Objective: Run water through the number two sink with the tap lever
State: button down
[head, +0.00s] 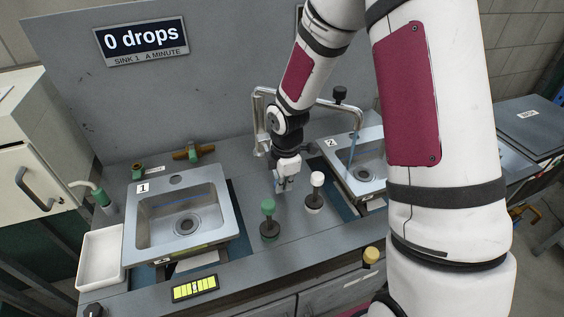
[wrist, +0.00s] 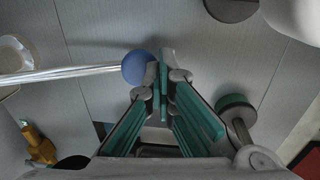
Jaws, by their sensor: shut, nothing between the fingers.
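The number two sink (head: 342,172), with its "2" label, stands right of centre in the head view, partly hidden by my arm. A metal pipe with a spout (head: 335,103) reaches over it. A thin bluish line drops from the spout's end; I cannot tell if it is water. In the wrist view a metal rod with a blue ball end (wrist: 138,67), seemingly the tap lever, comes in from the left. My gripper (wrist: 164,68) is shut and empty, its fingertips just right of the ball, touching or nearly so. In the head view my gripper (head: 283,187) is low over the counter between the sinks.
Sink one (head: 180,215) is at the left, with a white tray (head: 99,258) beside it. A green knob (head: 268,207) and a white knob (head: 317,180) stand on the counter near my gripper. A sign (head: 142,42) reads "0 drops", sink 1.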

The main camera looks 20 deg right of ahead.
jog(key=shift+f, duration=0.15)
dwell(0.6)
jog(key=shift+s+r+p, duration=0.25)
jog(key=shift+r+p, duration=0.2)
jog(key=shift+r, duration=0.1)
jog(key=s+r+p, duration=0.2)
jog(key=s+r, duration=0.3)
jog(key=r, duration=0.7)
jog(key=s+d+r+m+t, duration=0.2)
jog(key=s+r+m+t, duration=0.2)
jog(key=s+r+m, duration=1.4)
jog(key=v, duration=0.3)
jog(key=shift+s, duration=0.25)
